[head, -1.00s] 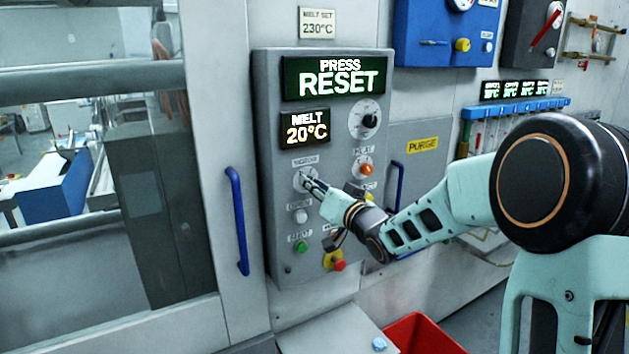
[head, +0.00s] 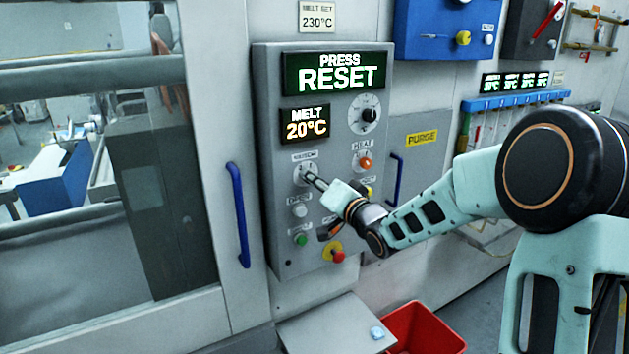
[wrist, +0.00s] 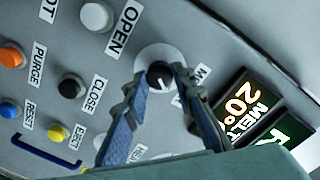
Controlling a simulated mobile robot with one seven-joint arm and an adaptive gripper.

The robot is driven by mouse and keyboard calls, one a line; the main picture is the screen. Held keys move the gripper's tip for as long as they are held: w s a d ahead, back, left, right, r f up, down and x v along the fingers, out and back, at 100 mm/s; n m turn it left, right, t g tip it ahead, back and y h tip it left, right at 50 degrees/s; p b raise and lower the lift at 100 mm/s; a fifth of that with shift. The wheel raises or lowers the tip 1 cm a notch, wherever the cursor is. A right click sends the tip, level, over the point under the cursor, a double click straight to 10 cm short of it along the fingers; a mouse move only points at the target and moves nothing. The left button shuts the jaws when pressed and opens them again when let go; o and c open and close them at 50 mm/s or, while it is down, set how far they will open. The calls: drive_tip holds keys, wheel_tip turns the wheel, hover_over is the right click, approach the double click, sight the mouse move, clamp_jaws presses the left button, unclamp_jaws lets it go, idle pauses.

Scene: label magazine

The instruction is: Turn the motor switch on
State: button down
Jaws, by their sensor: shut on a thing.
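The motor switch is a small dark knob (wrist: 160,73) on a round white plate (wrist: 158,56) in the wrist view, beside a partly covered label starting "MO". In the head view its pale round plate (head: 299,174) sits on the left of the grey control panel (head: 274,222), below the melt display (head: 305,124). My gripper (head: 312,179) reaches it from the lower right. In the wrist view my gripper's two fingers (wrist: 163,76) stand on either side of the knob, shut on it. The fingers hide part of the knob, so its exact setting is hard to read.
The top display (head: 336,74) reads "PRESS RESET"; the melt display reads 20°C. Other buttons surround the switch, including a red one on yellow (head: 336,254), a green one (head: 301,240) and an orange one (head: 365,163). A blue handle (head: 238,215) is left; a red bin (head: 425,328) stands below.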

drive_tip(key=c, duration=1.6)
unclamp_jaws()
drive_tip(key=shift+s, duration=0.1)
drive_tip(key=v, duration=1.2)
drive_tip(key=shift+d, duration=0.15)
